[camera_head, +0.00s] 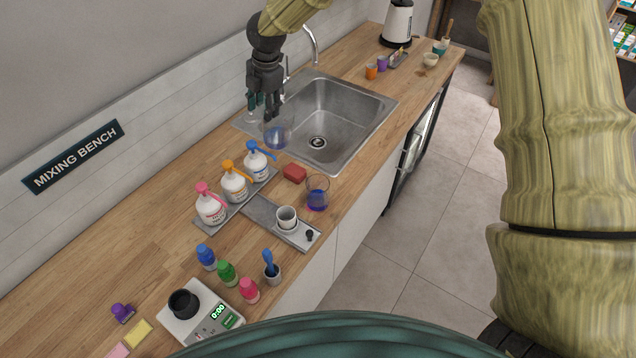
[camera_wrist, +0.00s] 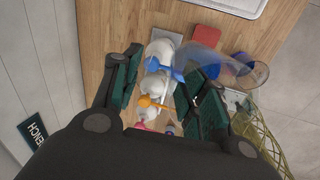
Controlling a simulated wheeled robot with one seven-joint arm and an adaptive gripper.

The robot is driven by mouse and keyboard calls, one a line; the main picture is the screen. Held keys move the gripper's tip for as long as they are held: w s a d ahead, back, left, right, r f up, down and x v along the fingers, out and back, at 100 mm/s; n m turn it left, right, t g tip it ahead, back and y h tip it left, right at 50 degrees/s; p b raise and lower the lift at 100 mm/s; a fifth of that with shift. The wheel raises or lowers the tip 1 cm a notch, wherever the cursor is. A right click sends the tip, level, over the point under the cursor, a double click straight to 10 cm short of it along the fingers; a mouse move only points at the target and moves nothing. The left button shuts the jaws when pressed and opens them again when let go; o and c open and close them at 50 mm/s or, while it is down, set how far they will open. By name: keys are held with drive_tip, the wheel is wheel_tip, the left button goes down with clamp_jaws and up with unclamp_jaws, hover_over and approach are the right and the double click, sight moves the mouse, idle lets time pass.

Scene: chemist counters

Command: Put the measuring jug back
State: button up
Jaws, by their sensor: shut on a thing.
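A clear jug with blue in its bottom (camera_head: 277,138) hangs at my gripper (camera_head: 263,106), over the near left edge of the sink; I take it for the measuring jug. My gripper is shut on it, fingers pointing down. In the wrist view my gripper (camera_wrist: 158,78) shows dark green finger pads, and the see-through bluish jug (camera_wrist: 203,60) shows by the right finger. The exact grip contact is hard to see through the clear wall. A second clear glass with blue liquid (camera_head: 317,196) stands on the counter near its front edge.
Three pump bottles (camera_head: 234,184) stand on a grey tray below the sink (camera_head: 345,112). A red sponge (camera_head: 294,173), a white cup (camera_head: 286,217) on a grey plate, small colored bottles (camera_head: 227,272) and a scale (camera_head: 200,316) are nearer. Bare wood lies left of the bottles.

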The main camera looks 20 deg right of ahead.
drive_tip(key=shift+w+a+f+g+h, duration=0.4)
drive_tip(key=shift+w+f+g+h, duration=0.15)
drive_tip(key=shift+f+g, duration=0.2)
drive_tip(key=shift+w, duration=0.1)
drive_tip(key=shift+f, duration=0.1)
